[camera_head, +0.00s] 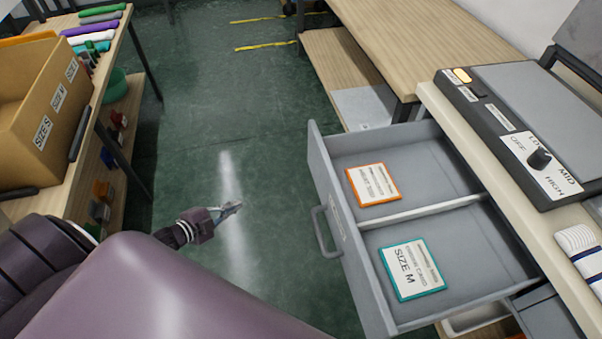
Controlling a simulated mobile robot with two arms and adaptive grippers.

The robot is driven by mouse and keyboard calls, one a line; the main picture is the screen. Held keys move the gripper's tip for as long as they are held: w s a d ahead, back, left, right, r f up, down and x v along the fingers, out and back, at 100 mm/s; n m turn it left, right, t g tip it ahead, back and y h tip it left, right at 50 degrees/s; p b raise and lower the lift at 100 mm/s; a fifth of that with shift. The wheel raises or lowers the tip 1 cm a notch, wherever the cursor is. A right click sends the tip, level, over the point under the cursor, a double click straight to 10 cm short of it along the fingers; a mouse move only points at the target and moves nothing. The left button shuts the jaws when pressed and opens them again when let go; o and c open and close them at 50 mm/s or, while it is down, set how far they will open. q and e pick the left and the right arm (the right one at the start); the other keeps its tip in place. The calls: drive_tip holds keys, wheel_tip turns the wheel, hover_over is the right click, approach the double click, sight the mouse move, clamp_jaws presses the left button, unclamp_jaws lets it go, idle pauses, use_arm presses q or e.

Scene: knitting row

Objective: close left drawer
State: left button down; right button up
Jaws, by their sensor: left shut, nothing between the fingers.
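A grey drawer (345,232) is pulled out from under the worktop at the right. It has a grey bar handle (321,234) on its front and a divider across the inside. An orange-edged card (373,185) and a teal-edged card marked Size M (412,269) lie in its two compartments. My left gripper (236,207) is shut and empty over the green floor, left of the drawer front and apart from the handle. My right gripper is not in view.
A machine with a dial (538,158) sits on the worktop (450,118) above the drawer. A shelf at the left holds a cardboard box (45,100) and several coloured rolls (92,28). A wooden table (430,40) stands behind. The floor between is clear.

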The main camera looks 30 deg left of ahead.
use_arm(q)
drive_tip(key=w+d+r+m+t+h+b, duration=0.15)
drive_tip(key=w+r+m+h+b, duration=0.35)
drive_tip(key=r, duration=0.5)
drive_tip(key=m+g+h+b, duration=0.25)
drive_tip(key=m+h, duration=0.35)
drive_tip(key=m, duration=0.3)
approach(311, 155)
drive_tip(key=x, duration=0.5)
drive_tip(key=shift+w+d+f+b, duration=0.1)
drive_tip(key=shift+w+d+b, duration=0.15)
drive_tip(key=shift+b, duration=0.15)
drive_tip(key=shift+w+d, duration=0.45)
drive_tip(key=shift+d, duration=0.1)
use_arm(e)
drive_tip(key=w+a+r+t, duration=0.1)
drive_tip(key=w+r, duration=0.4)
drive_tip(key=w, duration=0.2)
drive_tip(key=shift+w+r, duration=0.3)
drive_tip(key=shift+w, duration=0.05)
